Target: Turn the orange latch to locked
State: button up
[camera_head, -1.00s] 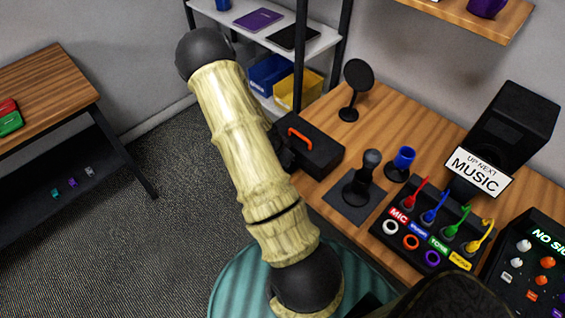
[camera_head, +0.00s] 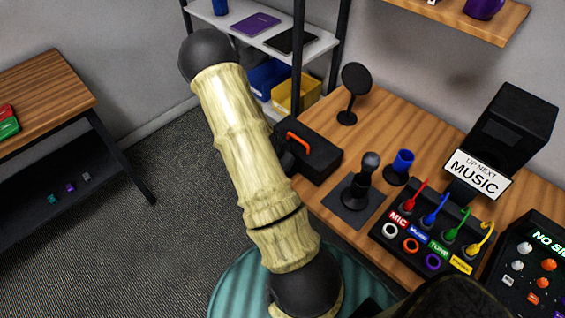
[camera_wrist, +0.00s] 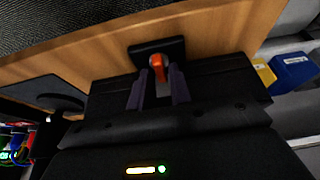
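The orange latch (camera_wrist: 157,67) shows in the wrist view on a small black mount, near the wooden desk's edge. My gripper (camera_wrist: 158,88) has its two dark fingers apart, one on each side of the latch, with gaps visible. I cannot tell if either finger touches it.
A round black stand (camera_head: 354,88) is behind. A cable panel (camera_head: 425,237) with coloured plugs is further right. Open floor lies left of the desk.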

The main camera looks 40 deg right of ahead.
jog(key=shift+r, duration=0.1)
jog(key=p+v, duration=0.2)
jog(key=v, duration=1.5)
jog(key=shift+r, duration=0.1)
jog(key=s+a+r+n+t+y+p, duration=0.1)
jog(key=s+a+r+n+y, duration=0.1)
jog(key=a+r+n, duration=0.3)
jog(key=s+a+r+n+t+y+p, duration=0.1)
jog(key=a+r+n, duration=0.5)
jog(key=a+n, duration=0.6)
jog(key=s+a+y+p, duration=0.1)
jog(key=s+a, duration=0.1)
jog(key=a, duration=0.1)
jog(key=shift+s+r+y, duration=0.25)
jog(key=shift+s+y, duration=0.05)
jog(key=shift+s, duration=0.1)
